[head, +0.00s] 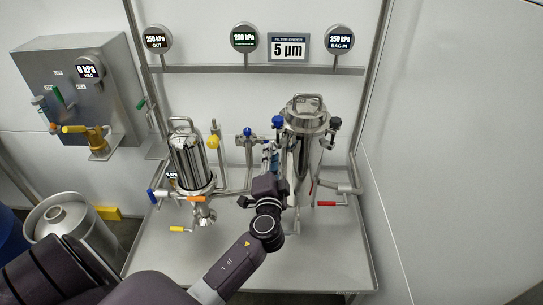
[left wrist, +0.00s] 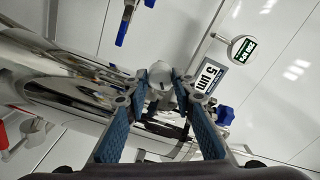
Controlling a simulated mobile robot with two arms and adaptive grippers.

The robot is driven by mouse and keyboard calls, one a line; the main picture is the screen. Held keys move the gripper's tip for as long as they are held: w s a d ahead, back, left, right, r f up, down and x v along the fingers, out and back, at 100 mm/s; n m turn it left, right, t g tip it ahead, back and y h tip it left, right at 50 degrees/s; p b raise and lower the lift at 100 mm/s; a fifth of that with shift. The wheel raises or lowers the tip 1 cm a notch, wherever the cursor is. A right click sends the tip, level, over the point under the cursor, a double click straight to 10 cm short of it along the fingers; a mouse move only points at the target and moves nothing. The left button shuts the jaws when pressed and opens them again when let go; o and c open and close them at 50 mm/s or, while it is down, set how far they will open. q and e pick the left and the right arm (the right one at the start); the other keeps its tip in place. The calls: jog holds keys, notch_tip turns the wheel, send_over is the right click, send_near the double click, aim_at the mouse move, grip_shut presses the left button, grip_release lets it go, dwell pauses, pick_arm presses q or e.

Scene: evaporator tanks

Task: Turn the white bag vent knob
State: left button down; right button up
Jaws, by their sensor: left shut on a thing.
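The white bag vent knob (left wrist: 159,74) shows in the left wrist view, a small pale round knob between the tips of the two blue-padded fingers. My left gripper (left wrist: 160,84) is shut on it, with a fingertip on each side. In the head view my left gripper (head: 271,160) reaches in beside the right steel filter housing (head: 304,122), on its left side. The knob cannot be made out there, as the gripper and fittings cover it. My right gripper is not in view.
A second steel filter housing (head: 188,158) stands to the left on the steel tray table (head: 325,255). A blue knob (head: 277,121), a black knob (head: 335,122) and a red-handled valve (head: 312,187) sit close around the right housing. Gauges hang on the rail behind.

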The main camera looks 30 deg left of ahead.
pick_arm(q)
jog(key=c, duration=1.9)
grip_release()
jog(key=v, duration=1.2)
